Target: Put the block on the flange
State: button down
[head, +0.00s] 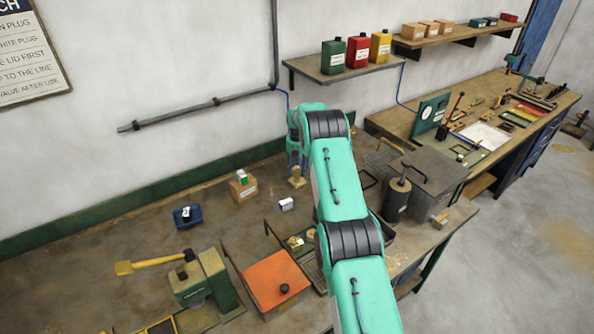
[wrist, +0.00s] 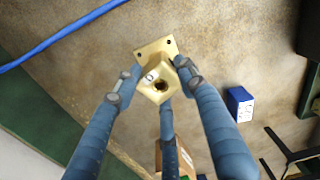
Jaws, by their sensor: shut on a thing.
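My gripper (wrist: 157,82) has its blue fingers closed around a brass block (wrist: 152,92) with a round hole in the face toward the wrist camera. A square brass flange (wrist: 168,46) with small corner holes shows just beyond the block in the wrist view. Whether block and flange touch is hidden. In the head view my gripper (head: 297,157) points down near the back of the bench, with the brass flange (head: 297,182) below its fingers.
A cardboard box (head: 243,188) and a small blue-and-white box (head: 286,204) stand left of my gripper on the bench (head: 150,230). A dark blue holder (head: 187,216) is farther left. An orange-lidded box (head: 277,281) is in front. A grey box (head: 425,173) stands to the right.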

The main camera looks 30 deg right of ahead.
aim_at(297, 169)
dwell(0.3)
jog(key=c, duration=1)
grip_release()
jog(key=shift+f, duration=0.1)
jog(key=shift+c, duration=0.2)
jog(key=shift+r, duration=0.2)
notch_tip(297, 169, up, 12)
